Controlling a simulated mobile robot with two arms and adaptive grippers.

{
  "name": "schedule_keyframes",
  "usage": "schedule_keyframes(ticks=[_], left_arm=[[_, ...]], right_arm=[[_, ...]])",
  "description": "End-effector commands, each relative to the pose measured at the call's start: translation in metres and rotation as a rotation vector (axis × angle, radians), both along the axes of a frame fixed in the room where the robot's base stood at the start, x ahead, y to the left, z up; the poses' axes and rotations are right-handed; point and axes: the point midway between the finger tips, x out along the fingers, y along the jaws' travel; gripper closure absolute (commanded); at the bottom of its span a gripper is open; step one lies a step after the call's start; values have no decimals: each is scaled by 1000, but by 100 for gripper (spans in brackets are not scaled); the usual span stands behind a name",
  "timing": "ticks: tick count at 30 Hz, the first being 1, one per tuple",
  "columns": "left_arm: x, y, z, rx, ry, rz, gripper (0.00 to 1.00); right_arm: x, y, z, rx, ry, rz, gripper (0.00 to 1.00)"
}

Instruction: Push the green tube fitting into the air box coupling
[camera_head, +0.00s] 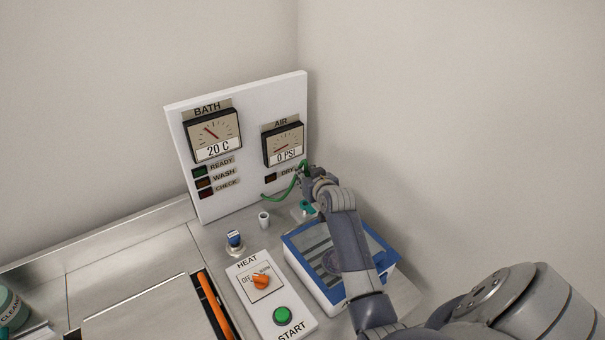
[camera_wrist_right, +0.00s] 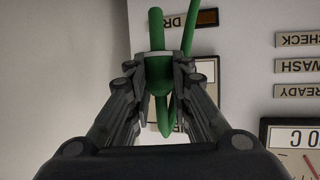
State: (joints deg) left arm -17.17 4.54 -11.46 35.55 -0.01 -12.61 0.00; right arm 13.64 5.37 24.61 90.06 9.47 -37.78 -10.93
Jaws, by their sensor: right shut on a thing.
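My right gripper (camera_head: 308,172) is in front of the right part of the white gauge panel (camera_head: 240,118), below the AIR gauge (camera_head: 284,145). In the right wrist view its fingers (camera_wrist_right: 158,75) are shut on the green tube fitting (camera_wrist_right: 158,88). A green tube (camera_head: 285,191) curves from the lower panel up to the gripper. A teal part (camera_head: 306,207) stands on the counter just below the gripper, partly covered by my arm. I cannot tell which part is the air box coupling. My left gripper is not in view.
A blue-and-white box (camera_head: 298,245) lies under my right forearm. A HEAT and START control panel (camera_head: 262,280) is left of it, with an orange knob and green button. A small white cup (camera_head: 264,220) and a blue-topped fitting (camera_head: 235,240) stand nearby. Walls close the back and right.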

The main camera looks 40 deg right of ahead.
Motion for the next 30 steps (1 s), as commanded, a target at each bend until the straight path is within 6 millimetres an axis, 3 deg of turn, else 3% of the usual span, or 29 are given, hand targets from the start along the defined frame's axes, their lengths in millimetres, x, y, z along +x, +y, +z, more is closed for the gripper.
schedule_keyframes(ticks=[10, 24, 30], left_arm=[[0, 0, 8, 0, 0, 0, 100], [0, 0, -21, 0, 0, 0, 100], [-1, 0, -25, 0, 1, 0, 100]], right_arm=[[0, 1, 2, 0, -1, 1, 100], [0, 1, -43, 1, 0, 1, 100], [0, 1, -50, 1, -1, 1, 100]])
